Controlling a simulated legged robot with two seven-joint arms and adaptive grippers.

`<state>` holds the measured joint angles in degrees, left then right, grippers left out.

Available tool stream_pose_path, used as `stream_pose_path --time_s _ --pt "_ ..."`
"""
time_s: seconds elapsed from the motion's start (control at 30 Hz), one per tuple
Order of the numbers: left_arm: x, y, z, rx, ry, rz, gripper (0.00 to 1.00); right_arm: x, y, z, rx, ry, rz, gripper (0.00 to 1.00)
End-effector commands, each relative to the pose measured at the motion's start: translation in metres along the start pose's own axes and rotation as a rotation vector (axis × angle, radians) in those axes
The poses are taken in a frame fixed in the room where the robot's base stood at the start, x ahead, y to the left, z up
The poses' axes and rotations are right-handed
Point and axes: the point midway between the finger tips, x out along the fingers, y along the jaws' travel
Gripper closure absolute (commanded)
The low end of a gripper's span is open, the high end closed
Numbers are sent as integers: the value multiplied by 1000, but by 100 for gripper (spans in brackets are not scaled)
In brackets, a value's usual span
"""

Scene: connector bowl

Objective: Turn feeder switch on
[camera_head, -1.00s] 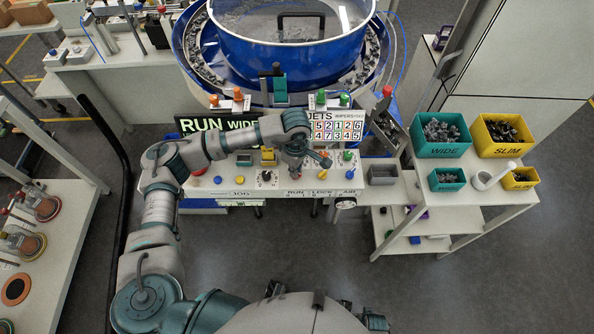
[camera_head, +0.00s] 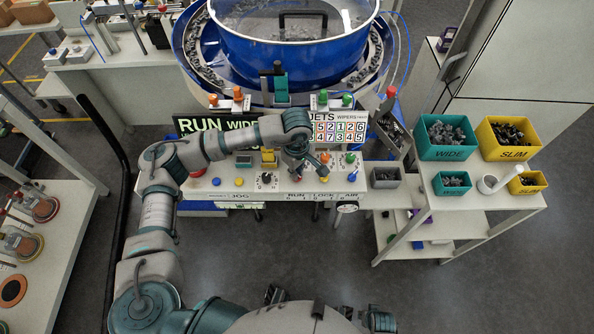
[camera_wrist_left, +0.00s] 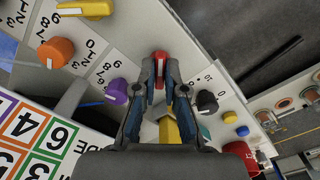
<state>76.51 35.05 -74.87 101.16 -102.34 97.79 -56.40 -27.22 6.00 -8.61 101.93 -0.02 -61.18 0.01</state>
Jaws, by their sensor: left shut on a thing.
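The control panel (camera_head: 228,190) runs along the front of the blue bowl feeder (camera_head: 290,48). My left gripper (camera_head: 297,172) reaches down to the middle of the panel, above the RUN lettering. In the left wrist view, my left gripper (camera_wrist_left: 160,84) is shut on a red switch knob (camera_wrist_left: 160,63), with a finger on each side. The head view hides this knob behind the gripper. A black selector knob (camera_head: 266,177) stands to its left and also shows in the wrist view (camera_wrist_left: 207,102). I cannot read a label for the feeder switch.
In the wrist view, a purple knob (camera_wrist_left: 117,91), an orange knob (camera_wrist_left: 55,52) and a yellow knob (camera_wrist_left: 84,8) stand close by. A red button (camera_head: 197,172) sits at the panel's left. Teal bins (camera_head: 445,153) and yellow bins (camera_head: 510,153) stand on the right shelf.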

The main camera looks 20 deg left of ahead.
Motion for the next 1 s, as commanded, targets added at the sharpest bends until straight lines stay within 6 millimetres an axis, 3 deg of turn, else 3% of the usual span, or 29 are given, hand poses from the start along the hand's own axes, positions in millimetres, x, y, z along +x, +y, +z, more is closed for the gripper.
stream_pose_path --time_s 0.03,0.1,0.47,1.0 --pt "1 0 -2 -3 4 1 82 0 0 0 0 0 0 60" --pt "1 0 -2 -2 3 1 65 0 0 0 0 0 0 60" --pt "-5 0 0 -1 2 3 65 0 0 0 0 3 1 60" --pt "-105 1 -2 -2 2 2 65 0 0 0 0 2 0 60"
